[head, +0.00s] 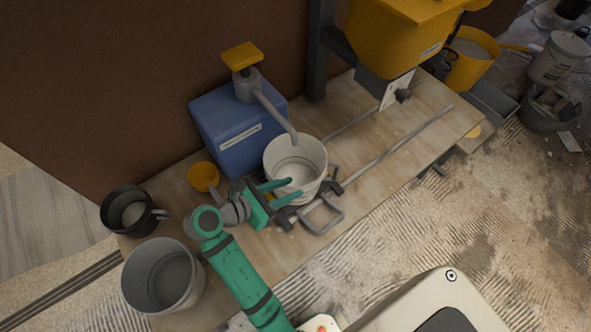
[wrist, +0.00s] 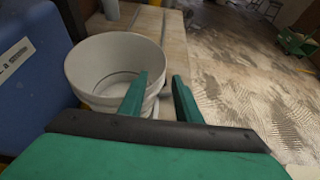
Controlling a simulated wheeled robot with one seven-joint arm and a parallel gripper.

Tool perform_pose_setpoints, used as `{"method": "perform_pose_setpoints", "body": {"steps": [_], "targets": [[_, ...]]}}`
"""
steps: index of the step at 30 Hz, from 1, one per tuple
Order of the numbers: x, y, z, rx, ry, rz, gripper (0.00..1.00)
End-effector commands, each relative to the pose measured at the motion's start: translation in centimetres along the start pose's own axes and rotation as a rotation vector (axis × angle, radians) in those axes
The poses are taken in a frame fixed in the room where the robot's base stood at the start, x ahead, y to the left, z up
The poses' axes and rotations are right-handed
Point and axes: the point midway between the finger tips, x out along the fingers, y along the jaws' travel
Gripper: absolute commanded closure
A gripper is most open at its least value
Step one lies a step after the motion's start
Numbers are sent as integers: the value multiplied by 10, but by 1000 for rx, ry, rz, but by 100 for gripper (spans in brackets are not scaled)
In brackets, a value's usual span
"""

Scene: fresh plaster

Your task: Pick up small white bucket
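The small white bucket (head: 311,178) stands upright on the wooden board, below the spout of a blue dispenser. In the wrist view the bucket (wrist: 88,80) is ahead and to the left, with its open rim facing up. My green gripper (head: 283,191) is open, with its fingers overlapping the bucket's near lower side in the head view. In the wrist view the gripper (wrist: 163,88) has its left finger in front of the bucket's right side and its right finger clear of it. I cannot tell whether a finger touches the bucket. Nothing is seen held.
The blue dispenser (head: 225,125) stands close behind the bucket, its grey spout (head: 276,112) reaching over it. Metal bars (head: 322,215) lie beside it. A larger pale bucket (head: 140,285), a dark pot (head: 114,212) and a yellow cup (head: 203,176) are to the left. A yellow hopper (head: 395,35) stands behind.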

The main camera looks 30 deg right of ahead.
Motion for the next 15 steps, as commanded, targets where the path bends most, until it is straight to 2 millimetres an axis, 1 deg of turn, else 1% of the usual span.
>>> {"method": "perform_pose_setpoints", "body": {"steps": [1, 6, 15], "targets": [[8, -1, 0, 0, 0, -4, 70], [33, -1, 0, 0, 0, -3, 70], [54, 0, -1, 0, 1, 1, 70]]}}
